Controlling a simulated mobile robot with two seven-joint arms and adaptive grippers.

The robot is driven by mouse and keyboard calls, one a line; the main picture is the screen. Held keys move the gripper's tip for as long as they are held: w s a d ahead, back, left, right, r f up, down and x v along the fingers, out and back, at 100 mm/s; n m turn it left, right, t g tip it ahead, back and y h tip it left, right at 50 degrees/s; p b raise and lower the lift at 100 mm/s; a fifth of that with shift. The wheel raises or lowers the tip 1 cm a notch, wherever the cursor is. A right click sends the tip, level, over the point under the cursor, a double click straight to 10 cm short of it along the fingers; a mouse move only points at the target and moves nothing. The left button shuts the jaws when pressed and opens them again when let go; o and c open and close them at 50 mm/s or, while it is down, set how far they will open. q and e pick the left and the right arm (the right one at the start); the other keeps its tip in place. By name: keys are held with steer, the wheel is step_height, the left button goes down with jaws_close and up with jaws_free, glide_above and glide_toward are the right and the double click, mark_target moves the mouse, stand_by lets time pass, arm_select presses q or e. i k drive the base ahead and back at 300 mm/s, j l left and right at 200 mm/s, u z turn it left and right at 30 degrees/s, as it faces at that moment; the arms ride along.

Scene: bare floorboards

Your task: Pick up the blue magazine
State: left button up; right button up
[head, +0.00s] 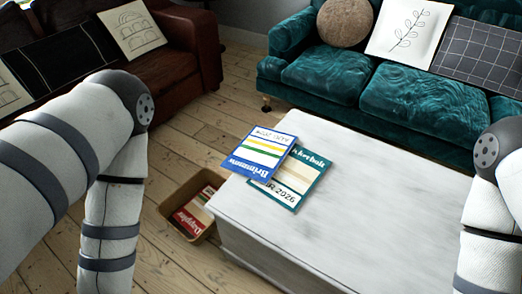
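The blue magazine (258,151) has a blue border and a white middle with green, yellow and blue stripes. It lies at the left end of the white table and overlaps a teal magazine (295,182). Its left corner reaches past the table's edge. My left arm shows at the left of the head view and my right arm at the right edge. Both grippers are outside the picture, so their state is hidden.
The white table (390,205) is otherwise bare. A brown bin (168,209) holding a red magazine (189,220) stands on the floorboards by its left end. A teal sofa (415,97) is behind the table; a brown leather sofa (196,45) is at the upper left. Open floor lies between them.

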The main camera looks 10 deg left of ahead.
mark_target(258, 157)
steer(key=i+j+z, duration=0.1)
steer(key=j, duration=0.2)
steer(key=i+j+z, duration=0.2)
steer(key=i+j, duration=0.15)
steer(key=j, duration=0.25)
steer(key=i+j+z, duration=0.1)
steer(key=j, duration=0.2)
